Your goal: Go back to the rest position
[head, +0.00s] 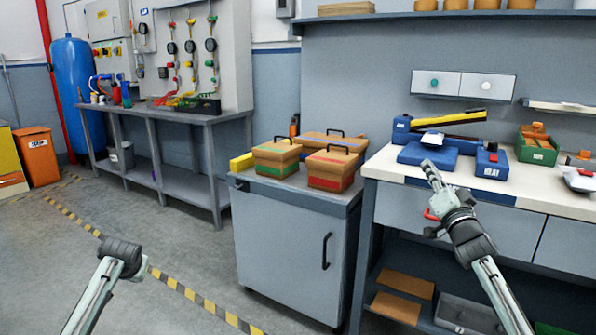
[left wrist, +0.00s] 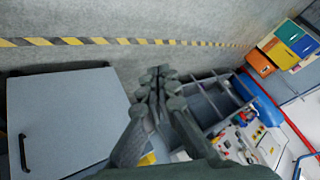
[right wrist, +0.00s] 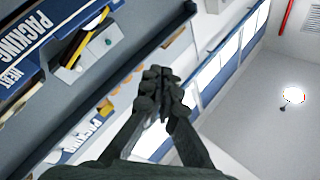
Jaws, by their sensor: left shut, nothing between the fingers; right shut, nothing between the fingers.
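My right gripper (head: 428,166) points up and away in front of the workbench edge, near the blue pad. Its dark fingers (right wrist: 158,76) are together and empty in the right wrist view. My left arm comes in at the lower left of the head view, over open floor, and its fingers are not clear there. In the left wrist view my left gripper (left wrist: 158,78) is shut with nothing between the fingers. Neither gripper visibly touches anything.
The white-topped workbench (head: 481,192) stands at the right, with a blue pad (head: 412,155) and a green crate (head: 539,145). A grey cabinet (head: 290,251) carries several cardboard boxes. A long grey table (head: 188,113) stands at the back left. Open floor lies at the left.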

